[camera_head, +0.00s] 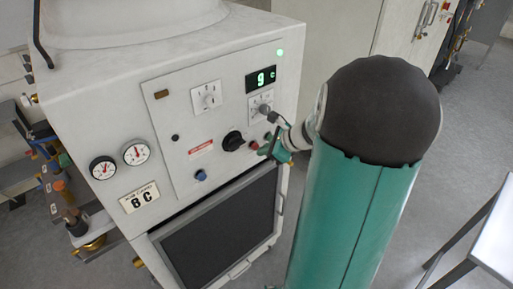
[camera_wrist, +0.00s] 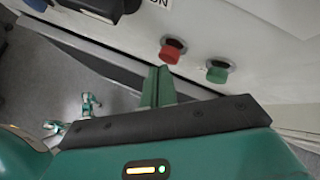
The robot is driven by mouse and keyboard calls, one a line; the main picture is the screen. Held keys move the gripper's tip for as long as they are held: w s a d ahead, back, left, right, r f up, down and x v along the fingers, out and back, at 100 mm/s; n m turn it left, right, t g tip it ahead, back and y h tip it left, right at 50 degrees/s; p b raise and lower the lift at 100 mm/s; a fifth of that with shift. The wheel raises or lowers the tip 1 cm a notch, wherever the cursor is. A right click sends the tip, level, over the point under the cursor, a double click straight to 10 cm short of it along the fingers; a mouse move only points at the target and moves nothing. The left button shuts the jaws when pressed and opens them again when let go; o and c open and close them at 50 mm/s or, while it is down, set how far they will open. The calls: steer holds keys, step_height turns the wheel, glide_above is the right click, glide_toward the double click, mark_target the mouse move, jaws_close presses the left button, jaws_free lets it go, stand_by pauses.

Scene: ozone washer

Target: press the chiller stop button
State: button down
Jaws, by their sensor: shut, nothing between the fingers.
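The chiller (camera_head: 105,85) is a white cabinet with a control panel. In the wrist view, a red round button (camera_wrist: 172,50), the colour of a stop button, stands out from the panel. A green button (camera_wrist: 217,71) sits to its right. My gripper (camera_wrist: 159,72) is shut and empty, its green fingers pointing at the panel just below and left of the red button. Whether they touch it cannot be told. In the head view my gripper (camera_head: 264,151) is at the panel's lower right, beside a small red spot (camera_head: 254,145); the green button cannot be made out there.
A black rotary knob (camera_head: 232,141) lies left of my gripper, and a blue knob (camera_head: 200,175) lower left. A digital display (camera_head: 261,78) reads 9. Two gauges (camera_head: 136,153) are at the left. A dark grille (camera_head: 220,225) is below. A white table (camera_head: 495,235) stands at right.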

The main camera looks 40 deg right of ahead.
steer(key=shift+w, duration=0.45)
stand_by(0.6)
steer(key=shift+s, duration=0.85)
steer(key=s, duration=0.5)
stand_by(0.4)
stand_by(0.7)
